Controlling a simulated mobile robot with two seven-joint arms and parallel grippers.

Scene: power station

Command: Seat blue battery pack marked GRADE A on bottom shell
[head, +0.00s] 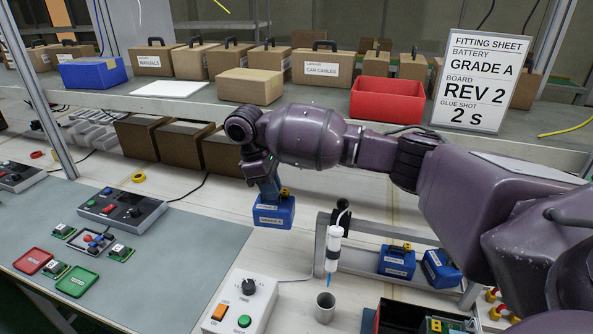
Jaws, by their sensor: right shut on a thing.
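My right gripper (268,188) is shut on a blue battery pack (273,214) and holds it in the air, between the grey mat and the glue stand. The pack has a pale label whose print is too small to read surely. A small grey open holder (91,240) with blue and red parts sits on the mat at the left; I cannot tell whether it is the bottom shell. Two more blue packs, a nearer one (397,261) and one to its right (438,268), stand at the right below my arm. My left gripper is not in view.
A glue syringe (333,246) hangs over a metal cup (325,307). A control box (240,305) stands beside the mat (165,275). Red (33,261) and green (76,281) trays and small green boards lie on the mat. A fitting sheet (482,82) reads GRADE A, REV 2, 2 S.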

